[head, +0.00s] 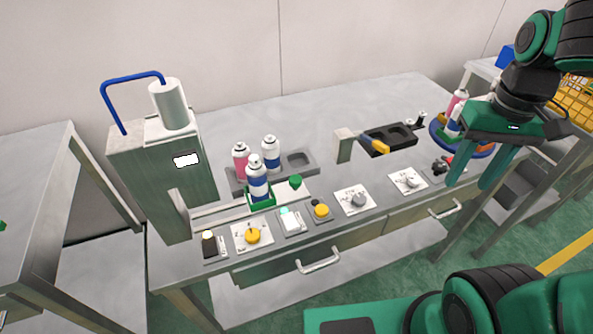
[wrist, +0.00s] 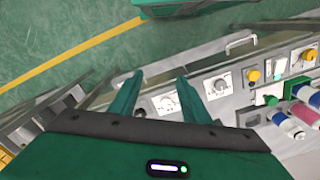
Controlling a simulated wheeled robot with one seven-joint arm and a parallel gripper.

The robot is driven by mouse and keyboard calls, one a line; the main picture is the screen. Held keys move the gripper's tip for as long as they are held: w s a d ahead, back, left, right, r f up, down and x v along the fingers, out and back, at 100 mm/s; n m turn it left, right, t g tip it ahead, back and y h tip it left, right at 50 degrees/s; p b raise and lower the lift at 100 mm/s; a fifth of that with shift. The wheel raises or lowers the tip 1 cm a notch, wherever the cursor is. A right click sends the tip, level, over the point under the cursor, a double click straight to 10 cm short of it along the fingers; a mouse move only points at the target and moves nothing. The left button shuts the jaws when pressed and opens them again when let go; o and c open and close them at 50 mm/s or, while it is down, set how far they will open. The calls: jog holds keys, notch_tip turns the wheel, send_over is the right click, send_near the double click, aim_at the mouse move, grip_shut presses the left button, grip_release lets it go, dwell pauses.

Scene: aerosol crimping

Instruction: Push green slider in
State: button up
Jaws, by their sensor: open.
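The green slider (head: 262,205) is a small green holder on a pale rail beside the crimping machine (head: 165,170). A blue-and-white can (head: 258,180) stands upright in it. A green knob (head: 295,181) sits to its right, at the end of the pale plate; a green knob also shows at the right of the wrist view (wrist: 271,100). The slider is outside the machine's column, to its right. My gripper (head: 468,186) is open and empty, far to the right of the slider. In the wrist view both fingers (wrist: 159,78) are spread with nothing between them.
Behind the slider, a grey rack (head: 300,163) holds a pink can (head: 241,160) and another blue-and-white can (head: 271,153). Buttons and dials line the table's front edge, including a yellow button (head: 321,210) and a grey dial (head: 358,199). A black tray (head: 390,137) lies farther right.

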jog(key=w+a+n, duration=0.4)
jog(key=w+a, duration=0.3)
jog(key=n, duration=1)
send_near(295, 178)
notch_tip(295, 178, down, 8)
jog(key=shift+f, duration=0.1)
grip_shut()
